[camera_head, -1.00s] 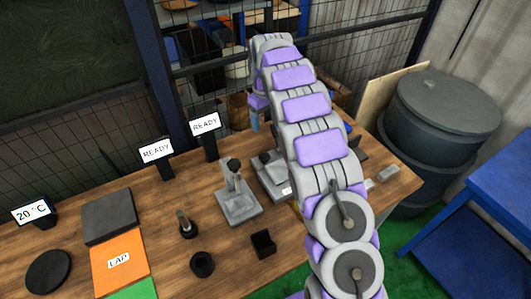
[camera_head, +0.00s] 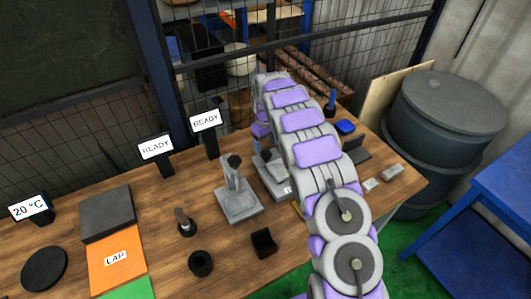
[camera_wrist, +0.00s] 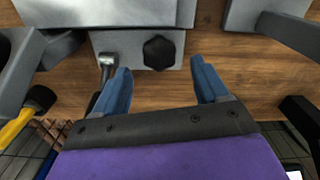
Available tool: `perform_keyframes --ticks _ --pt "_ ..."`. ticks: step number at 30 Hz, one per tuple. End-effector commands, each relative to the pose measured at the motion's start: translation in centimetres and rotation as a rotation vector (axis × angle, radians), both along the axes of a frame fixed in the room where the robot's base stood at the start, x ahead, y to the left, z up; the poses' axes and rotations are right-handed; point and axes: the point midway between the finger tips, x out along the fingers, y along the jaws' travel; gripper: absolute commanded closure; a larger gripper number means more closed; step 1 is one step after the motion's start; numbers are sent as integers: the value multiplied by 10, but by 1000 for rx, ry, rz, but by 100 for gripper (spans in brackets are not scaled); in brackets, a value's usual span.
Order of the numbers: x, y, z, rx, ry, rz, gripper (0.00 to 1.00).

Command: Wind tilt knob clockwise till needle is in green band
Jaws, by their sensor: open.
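A dark lobed knob (camera_wrist: 159,52) sits on a grey metal block in the wrist view; I take it to be the tilt knob. My gripper (camera_wrist: 162,78) is open, its two blue fingers pointing toward the block, one on each side of the knob's line. The knob lies a little beyond the fingertips and nothing is between them. In the head view my purple and grey arm reaches over a grey fixture (camera_head: 275,176) on the bench and hides part of it. No needle or green band is visible in either view.
A small lever (camera_wrist: 107,62) stands beside the left finger. A wire fence stands behind.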

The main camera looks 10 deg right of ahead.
Motion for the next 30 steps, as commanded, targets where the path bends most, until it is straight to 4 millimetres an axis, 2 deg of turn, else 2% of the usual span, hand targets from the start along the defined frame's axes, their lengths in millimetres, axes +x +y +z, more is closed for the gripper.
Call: perform_keyframes --ticks 3,9,20,30 --pt "0 -1 -20 0 -1 -1 26" --pt "0 -1 -38 0 0 -2 26" --pt "0 0 -41 0 0 -1 26" --pt "0 0 -41 0 0 -1 59"
